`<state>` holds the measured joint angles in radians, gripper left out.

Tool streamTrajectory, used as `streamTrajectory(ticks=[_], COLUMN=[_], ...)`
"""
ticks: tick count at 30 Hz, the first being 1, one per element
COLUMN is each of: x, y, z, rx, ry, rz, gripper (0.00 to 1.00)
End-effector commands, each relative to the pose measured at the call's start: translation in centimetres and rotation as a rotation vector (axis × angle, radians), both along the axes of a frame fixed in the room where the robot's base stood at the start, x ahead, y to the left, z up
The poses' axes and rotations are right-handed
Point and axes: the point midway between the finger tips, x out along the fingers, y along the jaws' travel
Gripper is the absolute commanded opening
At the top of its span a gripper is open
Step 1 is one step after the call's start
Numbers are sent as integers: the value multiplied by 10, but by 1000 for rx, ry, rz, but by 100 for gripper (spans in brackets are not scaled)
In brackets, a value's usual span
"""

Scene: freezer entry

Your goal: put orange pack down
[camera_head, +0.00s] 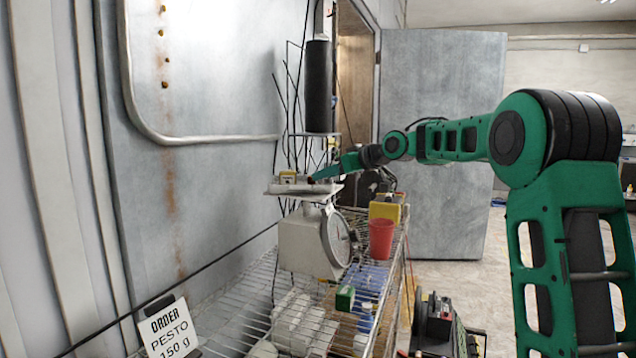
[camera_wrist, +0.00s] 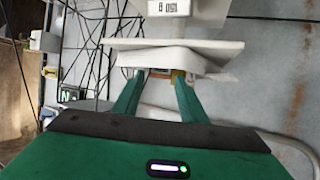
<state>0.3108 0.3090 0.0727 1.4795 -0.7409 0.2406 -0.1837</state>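My gripper (camera_head: 314,181) reaches over the flat weighing tray (camera_head: 303,190) of a white dial scale (camera_head: 308,243). A small yellowish pack (camera_head: 287,176) shows at the tray, left of my fingertips. In the wrist view my two green fingers (camera_wrist: 158,80) are apart, their tips beside the pale tray (camera_wrist: 190,58). A small orange patch (camera_wrist: 178,77), possibly the orange pack, shows by the right fingertip. The tray hides most of what lies between the fingers, so I cannot tell whether they touch the pack.
A red cup (camera_head: 381,239) and a yellow box (camera_head: 385,211) stand right of the scale on a wire shelf (camera_head: 240,320). A green box (camera_head: 345,298) lies in front. A dark cylinder (camera_head: 319,86) stands above, behind the tray. A paper sign (camera_head: 169,332) is at lower left.

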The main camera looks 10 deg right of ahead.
Motion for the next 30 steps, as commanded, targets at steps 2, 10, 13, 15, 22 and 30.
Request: streamTrajectory(ticks=[2,10,13,15,22,30], x=[-14,-45,-51,-53,-56,-137], y=[-10,-30,-33,-34,-36,-83], z=[7,22,25,26,24,-46], rx=[0,-1,-1,-1,-3,-69], ry=[-1,-1,1,1,9,278], rz=[-3,-3,-1,0,-8,-240], gripper=[39,39,39,39,39,39])
